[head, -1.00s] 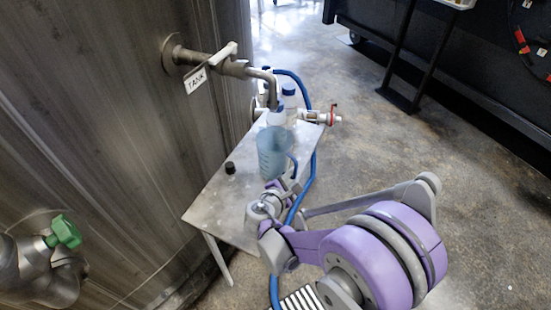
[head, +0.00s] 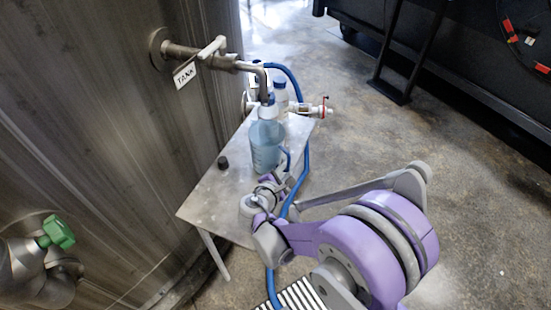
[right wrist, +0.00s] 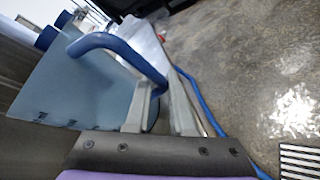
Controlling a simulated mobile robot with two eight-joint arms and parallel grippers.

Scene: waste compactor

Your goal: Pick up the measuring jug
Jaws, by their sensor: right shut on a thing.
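The measuring jug (head: 267,150) is translucent blue with a darker blue handle. In the head view it is over the metal table, in front of the bottles. I cannot tell whether its base touches the table. My right gripper (head: 282,177) is at the near right side of the jug. In the right wrist view, the jug body (right wrist: 85,95) fills the left side and its handle (right wrist: 112,46) runs down between the two fingers of my right gripper (right wrist: 168,97), which is shut on it. My left gripper is not in view.
The metal table (head: 212,195) holds a small black cap (head: 223,162) and blue-capped bottles (head: 281,92) behind the jug. A blue hose (head: 305,150) runs along the table's right edge. Open floor lies right.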

